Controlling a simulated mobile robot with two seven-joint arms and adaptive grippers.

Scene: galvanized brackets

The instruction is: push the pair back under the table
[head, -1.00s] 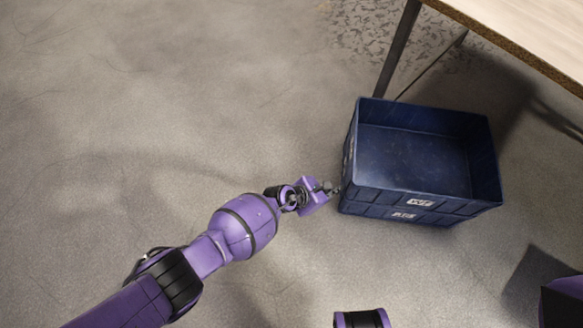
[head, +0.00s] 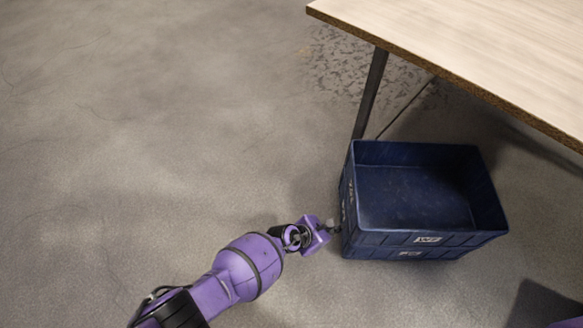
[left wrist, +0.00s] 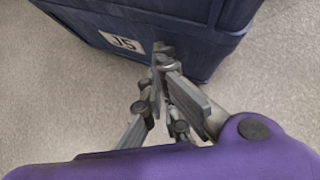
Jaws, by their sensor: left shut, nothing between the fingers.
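Two dark blue crates stand stacked on the floor, close to the table (head: 440,45). The upper crate (head: 425,238) is open at the top and empty. The lower crate (head: 385,253) shows only as a band under it, with its own pale label. My left gripper (head: 333,227) is shut and empty, with its tips at the stack's left side near the front corner. In the left wrist view the shut fingers (left wrist: 160,55) point at the blue wall beside a pale label (left wrist: 123,42). I cannot tell whether they touch it. My right gripper is out of view.
A dark table leg (head: 370,93) stands just behind the stack's back left corner. The tabletop edge runs diagonally behind the stack. The concrete floor (head: 150,130) to the left is clear. A purple part of mine shows at the bottom right.

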